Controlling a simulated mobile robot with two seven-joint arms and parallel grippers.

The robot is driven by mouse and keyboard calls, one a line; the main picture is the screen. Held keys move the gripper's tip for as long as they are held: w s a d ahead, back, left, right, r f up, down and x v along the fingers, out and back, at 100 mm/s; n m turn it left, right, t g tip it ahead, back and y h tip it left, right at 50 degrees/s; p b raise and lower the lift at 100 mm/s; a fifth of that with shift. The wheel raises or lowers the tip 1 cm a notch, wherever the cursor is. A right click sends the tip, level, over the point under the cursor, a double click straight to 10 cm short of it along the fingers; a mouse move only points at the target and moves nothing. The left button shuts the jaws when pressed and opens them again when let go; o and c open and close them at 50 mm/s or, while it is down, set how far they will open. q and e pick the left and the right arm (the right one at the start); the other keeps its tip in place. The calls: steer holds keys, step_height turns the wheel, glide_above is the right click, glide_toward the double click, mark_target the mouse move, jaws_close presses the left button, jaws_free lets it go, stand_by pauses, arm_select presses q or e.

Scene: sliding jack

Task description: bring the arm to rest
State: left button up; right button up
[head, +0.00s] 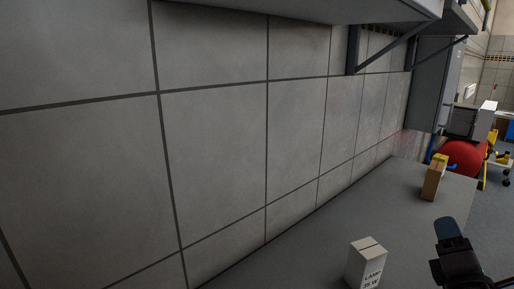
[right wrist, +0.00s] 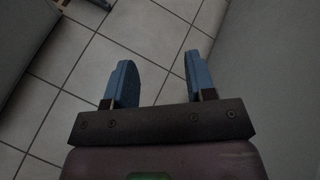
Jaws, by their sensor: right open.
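My right gripper (head: 449,232) shows at the lower right of the head view, beside the grey counter's right side. In the right wrist view the right gripper (right wrist: 158,80) has its two blue fingers spread apart. Nothing is between them, and tiled floor (right wrist: 150,45) shows beyond. My left gripper is not in either view.
A white lamp box (head: 366,264) stands on the grey counter (head: 330,230). A brown and yellow box (head: 434,178) stands farther back. A tiled wall (head: 215,140) runs along the left. A shelf (head: 330,8) hangs above. A red round object (head: 462,157) is beyond the counter.

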steer(key=s+f+m+g, duration=0.6)
steer(key=s+f+m, duration=0.15)
steer(key=f, duration=0.35)
steer(key=s+f+m+g, duration=0.6)
steer(key=s+f, duration=0.2)
steer(key=f, duration=0.2)
steer(key=s+a+f+m+g+y, duration=0.3)
steer(key=s+a+f+m, duration=0.15)
steer(key=s, duration=0.35)
steer(key=s+a+f+m+g+y, duration=0.25)
steer(key=s+a+m, duration=0.2)
steer(key=s, duration=0.35)
steer(key=w+f+n+t+p, duration=0.2)
steer(key=w+f+t, duration=0.3)
steer(key=w+t, duration=0.3)
steer(key=shift+w+a+f, duration=0.35)
steer(key=shift+w+a, duration=0.1)
steer(key=shift+w, duration=0.3)
